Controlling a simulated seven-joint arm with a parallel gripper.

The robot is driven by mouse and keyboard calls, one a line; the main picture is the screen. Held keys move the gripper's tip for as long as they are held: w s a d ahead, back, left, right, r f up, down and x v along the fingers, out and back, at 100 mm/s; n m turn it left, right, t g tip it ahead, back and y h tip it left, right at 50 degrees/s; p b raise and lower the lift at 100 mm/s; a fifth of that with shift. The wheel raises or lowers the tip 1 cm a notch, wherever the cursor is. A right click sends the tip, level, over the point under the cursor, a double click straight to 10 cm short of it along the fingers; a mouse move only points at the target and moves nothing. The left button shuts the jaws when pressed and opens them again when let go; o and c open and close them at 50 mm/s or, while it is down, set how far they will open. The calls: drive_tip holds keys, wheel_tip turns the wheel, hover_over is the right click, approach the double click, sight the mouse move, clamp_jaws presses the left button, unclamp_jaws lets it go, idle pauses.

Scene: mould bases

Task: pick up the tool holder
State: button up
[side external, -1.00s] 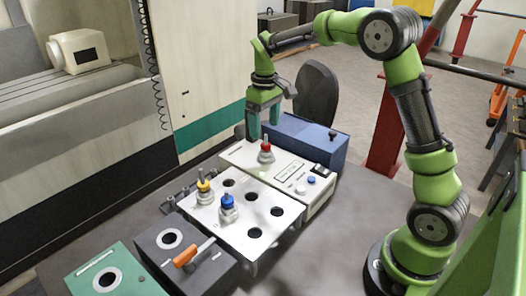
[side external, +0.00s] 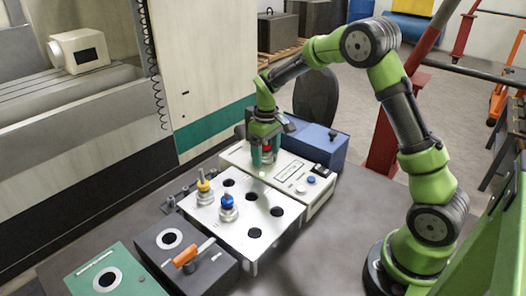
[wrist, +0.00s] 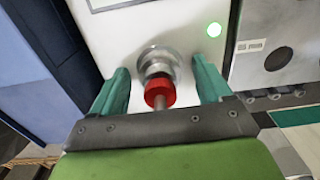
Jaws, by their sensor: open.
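A tool holder with a red collar (wrist: 159,93) and a silver flange stands on the white device (side external: 312,196). In the side external view its red part (side external: 267,148) shows only partly between my fingers. My gripper (side external: 265,160) is open, pointing down, with its green fingers on either side of this holder. In the wrist view the gripper (wrist: 162,78) shows a gap between each finger and the red collar. Two more tool holders, one yellow (side external: 203,186) and one blue (side external: 228,205), stand in the white plate with holes (side external: 195,212).
A blue box (side external: 318,142) is close behind the white device. A dark box with an orange-handled lever (side external: 186,256) and a green box (side external: 125,272) stand at the front left. The grey tabletop (side external: 330,240) is clear at the right.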

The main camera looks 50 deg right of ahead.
drive_tip(key=shift+r, duration=0.1)
clamp_jaws()
